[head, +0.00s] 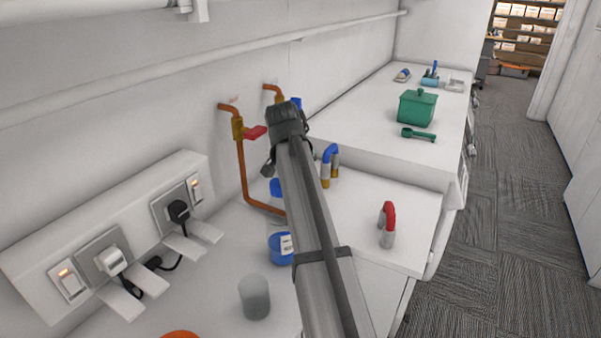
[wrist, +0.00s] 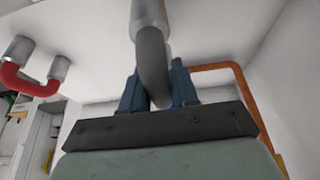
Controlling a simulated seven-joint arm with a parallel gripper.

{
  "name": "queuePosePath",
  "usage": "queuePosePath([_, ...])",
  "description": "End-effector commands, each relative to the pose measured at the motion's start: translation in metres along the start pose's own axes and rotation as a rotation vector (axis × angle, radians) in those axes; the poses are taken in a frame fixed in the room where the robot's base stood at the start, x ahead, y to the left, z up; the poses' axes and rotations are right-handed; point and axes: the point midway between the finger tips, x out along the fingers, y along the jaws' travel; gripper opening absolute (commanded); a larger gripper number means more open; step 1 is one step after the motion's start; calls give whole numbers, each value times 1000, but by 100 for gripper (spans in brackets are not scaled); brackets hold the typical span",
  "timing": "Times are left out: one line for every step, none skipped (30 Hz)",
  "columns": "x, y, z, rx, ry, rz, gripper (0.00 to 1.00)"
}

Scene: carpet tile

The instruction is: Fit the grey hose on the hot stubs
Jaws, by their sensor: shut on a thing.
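In the wrist view my gripper (wrist: 157,76) has its blue fingers shut on the grey hose (wrist: 153,62), a dark bent hose with a metal cuff at the end pointing away from me. Its other end is hidden by the gripper. In the head view my arm hides the hose and most of the gripper. Copper pipework (head: 243,170) with a red-handled valve (head: 255,132) runs down the wall to the left of my arm. Part of the copper pipe also shows in the wrist view (wrist: 240,90). I cannot make out the hot stubs; my arm covers that area.
A blue labelled tin (head: 280,249) and a grey cup (head: 254,298) stand at the front. Sockets with plugs (head: 112,262) line the wall. A green box (head: 417,108) stands farther back.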

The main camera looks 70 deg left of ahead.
Motion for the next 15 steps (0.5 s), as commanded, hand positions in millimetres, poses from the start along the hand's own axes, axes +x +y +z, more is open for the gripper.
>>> queuePosePath([1,0,0,0,0,0,0])
queuePosePath([2,0,1,0,0,0,0])
queuePosePath([2,0,1,0,0,0,0])
queuePosePath([3,0,1,0,0,0,0])
queuePosePath([3,0,1,0,0,0,0])
queuePosePath([4,0,2,0,0,0,0])
queuePosePath([4,0,2,0,1,0,0])
queuePosePath([5,0,2,0,1,0,0])
queuePosePath([6,0,2,0,1,0,0])
queuePosePath([6,0,3,0,1,0,0])
queuePosePath([7,0,3,0,1,0,0])
queuePosePath([8,0,3,0,1,0,0])
queuePosePath([8,0,3,0,1,0,0])
queuePosePath([9,0,4,0,1,0,0])
queuePosePath([9,0,4,0,1,0,0])
